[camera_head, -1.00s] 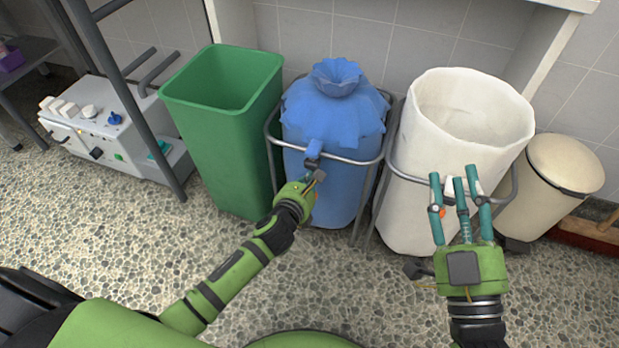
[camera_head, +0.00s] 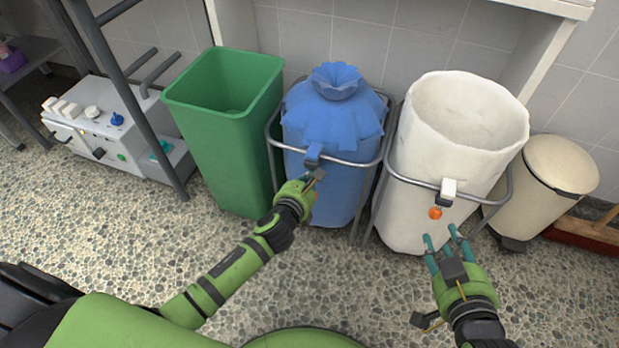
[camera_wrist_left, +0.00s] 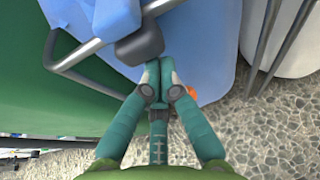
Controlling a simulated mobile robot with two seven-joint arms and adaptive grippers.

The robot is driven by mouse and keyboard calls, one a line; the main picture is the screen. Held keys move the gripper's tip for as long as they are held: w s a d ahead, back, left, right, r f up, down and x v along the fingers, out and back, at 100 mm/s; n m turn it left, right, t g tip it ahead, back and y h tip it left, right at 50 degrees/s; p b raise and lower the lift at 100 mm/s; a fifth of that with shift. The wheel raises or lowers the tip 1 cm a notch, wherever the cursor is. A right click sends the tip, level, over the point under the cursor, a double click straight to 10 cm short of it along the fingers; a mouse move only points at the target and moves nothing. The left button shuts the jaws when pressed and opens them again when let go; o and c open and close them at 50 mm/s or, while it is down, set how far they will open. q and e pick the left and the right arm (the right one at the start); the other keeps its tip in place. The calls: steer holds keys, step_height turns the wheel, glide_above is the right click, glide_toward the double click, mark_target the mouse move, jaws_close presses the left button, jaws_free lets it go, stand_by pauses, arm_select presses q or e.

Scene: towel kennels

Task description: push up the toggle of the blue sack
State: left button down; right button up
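The blue sack (camera_head: 340,190) stands in a metal frame, its gathered top closed. My left gripper (camera_head: 314,174) is just below the toggle. In the left wrist view its fingertips (camera_wrist_left: 159,72) are together, close under the toggle; contact is unclear. A bit of orange (camera_wrist_left: 183,93) shows behind the fingers, mostly hidden. I cannot tell whether a cord lies between them. My right gripper (camera_head: 443,238) is open and empty before the white sack.
A green bin (camera_head: 232,150) stands left of the blue sack. The open white sack (camera_head: 440,160), with a white toggle (camera_head: 448,188) and orange ball (camera_head: 435,213), stands right. A cream pedal bin (camera_head: 550,185) is beyond. The pebbled floor (camera_head: 340,280) in front is clear.

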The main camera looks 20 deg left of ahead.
arm_select(q)
steer(key=shift+r, duration=0.1)
arm_select(e)
steer(key=shift+s+d+f+g, duration=0.2)
steer(key=shift+s+f+g, duration=0.1)
steer(key=shift+f, duration=0.1)
steer(key=shift+s+d+f+g, duration=0.15)
steer(key=shift+f+g, duration=0.15)
steer(key=shift+f, duration=0.1)
